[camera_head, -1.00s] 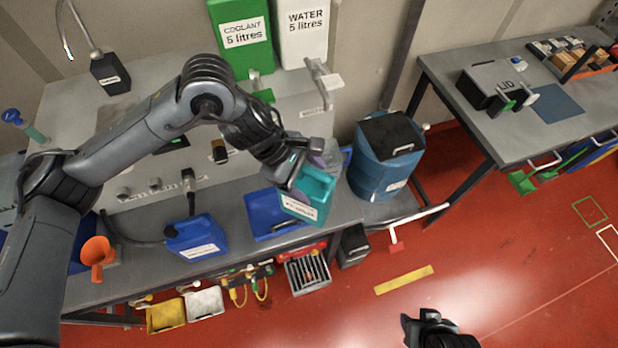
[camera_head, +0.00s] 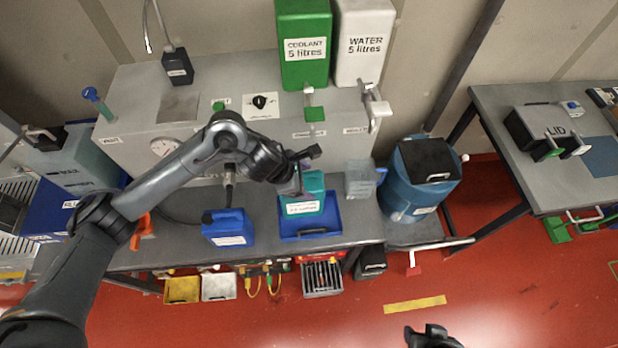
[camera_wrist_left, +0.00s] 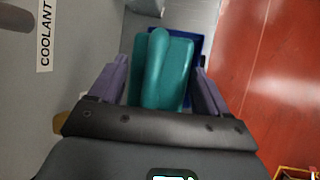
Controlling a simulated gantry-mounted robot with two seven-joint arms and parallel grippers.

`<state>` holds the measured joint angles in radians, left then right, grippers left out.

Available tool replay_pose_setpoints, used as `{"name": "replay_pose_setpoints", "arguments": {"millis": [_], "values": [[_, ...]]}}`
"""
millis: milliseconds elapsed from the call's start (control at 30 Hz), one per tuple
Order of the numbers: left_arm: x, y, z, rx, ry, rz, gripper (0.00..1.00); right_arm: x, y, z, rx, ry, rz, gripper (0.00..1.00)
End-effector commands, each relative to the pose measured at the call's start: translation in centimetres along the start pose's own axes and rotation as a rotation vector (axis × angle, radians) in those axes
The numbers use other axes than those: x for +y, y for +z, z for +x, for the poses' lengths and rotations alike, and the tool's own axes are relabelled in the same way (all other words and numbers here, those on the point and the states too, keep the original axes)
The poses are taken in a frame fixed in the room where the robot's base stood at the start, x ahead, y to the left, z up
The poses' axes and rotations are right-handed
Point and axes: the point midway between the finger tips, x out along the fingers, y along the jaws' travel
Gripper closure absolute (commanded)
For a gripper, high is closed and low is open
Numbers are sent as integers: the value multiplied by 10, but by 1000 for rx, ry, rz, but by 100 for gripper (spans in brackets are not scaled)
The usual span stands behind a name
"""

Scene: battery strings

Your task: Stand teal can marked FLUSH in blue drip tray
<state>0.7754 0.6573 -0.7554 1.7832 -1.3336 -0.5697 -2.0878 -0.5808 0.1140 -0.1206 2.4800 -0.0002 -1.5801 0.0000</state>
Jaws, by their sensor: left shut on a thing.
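The teal can (camera_head: 304,197) is at the blue drip tray (camera_head: 325,231) on the bench, its white label facing front. It looks roughly upright over the tray; I cannot tell whether its base touches the tray floor. My left gripper (camera_head: 298,176) is shut on the top of the can. In the left wrist view the can (camera_wrist_left: 163,75) sits between the purple fingers, and part of the tray (camera_wrist_left: 202,38) shows beyond it. The label is too small to read. My right gripper (camera_head: 430,336) shows only partly at the bottom edge, far from the can.
A blue jug (camera_head: 228,228) stands left of the tray. A clear container (camera_head: 360,180) and a blue drum (camera_head: 422,180) stand to the right. Green COOLANT (camera_head: 304,50) and white WATER (camera_head: 362,45) containers are behind, on the grey machine.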

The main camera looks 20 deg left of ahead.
Motion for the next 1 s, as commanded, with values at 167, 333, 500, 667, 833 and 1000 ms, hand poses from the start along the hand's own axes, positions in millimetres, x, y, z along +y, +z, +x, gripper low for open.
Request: {"name": "replay_pose_setpoints", "arguments": {"millis": [167, 333, 500, 667, 833, 1000], "values": [[1, 0, 3, -6, 6, -3, 96, 1, 1, 3, -1, 3, -3, 57], [-1, -4, 10, -6, 5, -2, 96, 2, 3, 8, -2, 7, -9, 57], [-4, -9, 20, -5, 3, -2, 96, 2, 5, 14, -2, 8, -10, 57], [-6, -14, 30, -6, 5, -2, 96, 2, 7, 21, -2, 8, -9, 57], [-8, -20, 40, -6, 5, -3, 96, 1, 9, 27, -1, 6, -7, 57], [-10, -24, 47, -6, 5, -1, 96, 0, 10, 31, -1, 3, -3, 57]]}}
